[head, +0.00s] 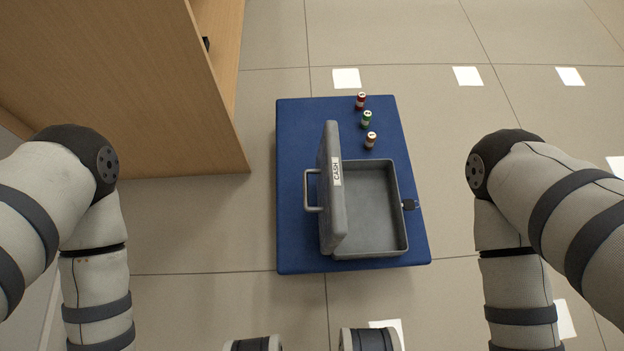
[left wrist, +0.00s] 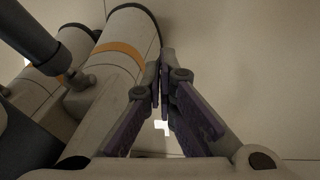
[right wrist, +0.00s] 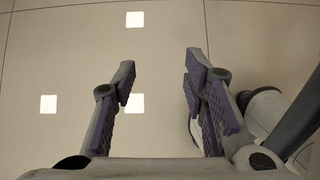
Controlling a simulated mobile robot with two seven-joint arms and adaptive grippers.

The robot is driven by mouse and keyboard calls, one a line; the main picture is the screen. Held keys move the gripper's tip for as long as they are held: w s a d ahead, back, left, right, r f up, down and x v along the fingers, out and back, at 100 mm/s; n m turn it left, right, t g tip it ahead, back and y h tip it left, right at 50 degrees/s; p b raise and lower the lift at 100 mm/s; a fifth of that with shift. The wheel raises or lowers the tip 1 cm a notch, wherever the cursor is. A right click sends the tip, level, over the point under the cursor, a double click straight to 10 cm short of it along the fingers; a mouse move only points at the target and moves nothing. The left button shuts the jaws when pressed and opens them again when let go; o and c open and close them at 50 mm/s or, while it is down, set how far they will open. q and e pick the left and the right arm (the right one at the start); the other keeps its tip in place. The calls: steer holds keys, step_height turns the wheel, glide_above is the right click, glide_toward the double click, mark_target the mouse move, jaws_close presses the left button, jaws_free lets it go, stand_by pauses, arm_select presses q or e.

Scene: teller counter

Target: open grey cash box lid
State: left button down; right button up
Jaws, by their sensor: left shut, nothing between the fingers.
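The grey cash box (head: 372,205) stands on the blue table and its inside is empty. Its lid (head: 331,190), with a "CASH" label, stands up at the box's left side, open. A handle (head: 312,190) sticks out from the lid to the left. My left gripper (left wrist: 160,75) is shut and empty in the left wrist view, away from the box. My right gripper (right wrist: 160,80) is open and empty above the floor in the right wrist view. Neither gripper's fingers show in the head view.
The blue table (head: 295,255) also carries red (head: 361,101), green (head: 366,120) and orange (head: 370,140) small rolls behind the box. A wooden cabinet (head: 120,80) stands at the left. White squares (head: 346,78) lie on the tiled floor. The floor right of the table is clear.

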arm_select(q)
steer(key=w+d+f+m+t+h+b, duration=0.1)
steer(key=w+d+f+t+h, duration=0.1)
steer(key=w, duration=0.6)
steer(key=w+d+f+m+t+h, duration=0.1)
steer(key=w+d+f+m+t, duration=0.15)
steer(key=w, duration=0.45)
steer(key=m+h+b, duration=0.3)
steer(key=m+h, duration=0.5)
steer(key=m, duration=0.6)
glide_toward(325, 203)
steer(key=shift+n+g, duration=0.25)
steer(key=shift+n, duration=0.1)
steer(key=b+x, duration=0.1)
steer(key=x, duration=0.4)
steer(key=shift+w+d+f+b, duration=0.15)
steer(key=shift+w+b, duration=0.05)
steer(key=shift+b, duration=0.2)
arm_select(e)
steer(key=shift+g, duration=0.6)
steer(key=x, duration=0.3)
steer(key=f+x, duration=0.1)
steer(key=x, duration=0.1)
steer(key=shift+w+d, duration=0.1)
steer(key=shift+w, duration=0.25)
